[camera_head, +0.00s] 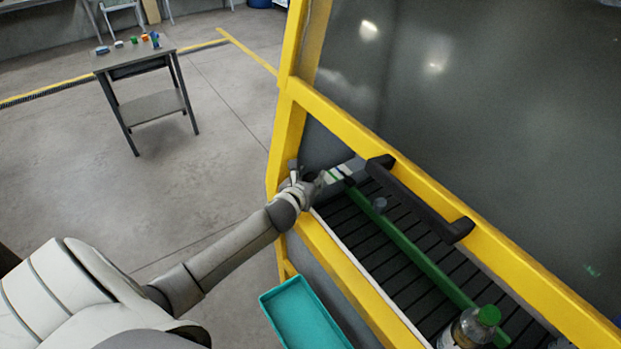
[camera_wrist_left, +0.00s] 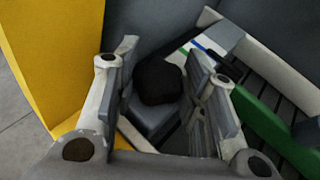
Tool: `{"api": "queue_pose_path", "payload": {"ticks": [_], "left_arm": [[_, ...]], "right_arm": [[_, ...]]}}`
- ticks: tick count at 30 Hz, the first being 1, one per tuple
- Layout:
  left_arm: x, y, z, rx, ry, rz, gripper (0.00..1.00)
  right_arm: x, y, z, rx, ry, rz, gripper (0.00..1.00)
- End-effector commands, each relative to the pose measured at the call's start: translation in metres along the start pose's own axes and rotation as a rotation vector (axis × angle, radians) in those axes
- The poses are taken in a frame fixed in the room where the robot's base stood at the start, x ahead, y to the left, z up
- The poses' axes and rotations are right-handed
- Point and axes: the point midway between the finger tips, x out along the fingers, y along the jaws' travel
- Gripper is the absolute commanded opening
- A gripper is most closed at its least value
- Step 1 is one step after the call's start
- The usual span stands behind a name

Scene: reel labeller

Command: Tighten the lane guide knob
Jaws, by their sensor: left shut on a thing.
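The lane guide knob (camera_wrist_left: 158,82) is a dark rounded knob in the middle of the left wrist view. My left gripper (camera_wrist_left: 166,72) has one finger on each side of it and is shut on it; the fingers hide part of its sides. In the head view my left gripper (camera_head: 309,186) reaches through the yellow frame to the far end of the conveyor, and I cannot make out the knob clearly there. The green lane guide (camera_head: 425,262) runs along the conveyor; it also shows in the left wrist view (camera_wrist_left: 262,122). My right gripper is not in view.
The yellow frame (camera_head: 365,130) with a black handle (camera_head: 418,202) stands close beside my gripper. A teal tray (camera_head: 303,315) is in front. A small table (camera_head: 150,105) stands at the far left.

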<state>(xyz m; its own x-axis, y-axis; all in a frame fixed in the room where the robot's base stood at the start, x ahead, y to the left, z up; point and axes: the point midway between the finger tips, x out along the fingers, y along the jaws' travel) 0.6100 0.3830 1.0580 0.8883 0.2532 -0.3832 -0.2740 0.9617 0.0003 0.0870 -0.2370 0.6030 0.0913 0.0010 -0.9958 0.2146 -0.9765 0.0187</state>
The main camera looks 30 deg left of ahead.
Motion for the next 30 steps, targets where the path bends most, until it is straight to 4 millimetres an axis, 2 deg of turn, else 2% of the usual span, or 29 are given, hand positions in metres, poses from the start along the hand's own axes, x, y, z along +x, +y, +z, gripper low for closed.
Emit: {"api": "queue_pose_path", "payload": {"ticks": [15,30], "left_arm": [[0.0007,0.0041,-0.0014,0.087,0.004,-0.199,0.15],[0.0007,0.0036,-0.0018,0.116,0.003,-0.281,0.15]], "right_arm": [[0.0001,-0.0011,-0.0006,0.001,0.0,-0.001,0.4],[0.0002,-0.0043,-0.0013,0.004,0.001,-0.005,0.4]]}}
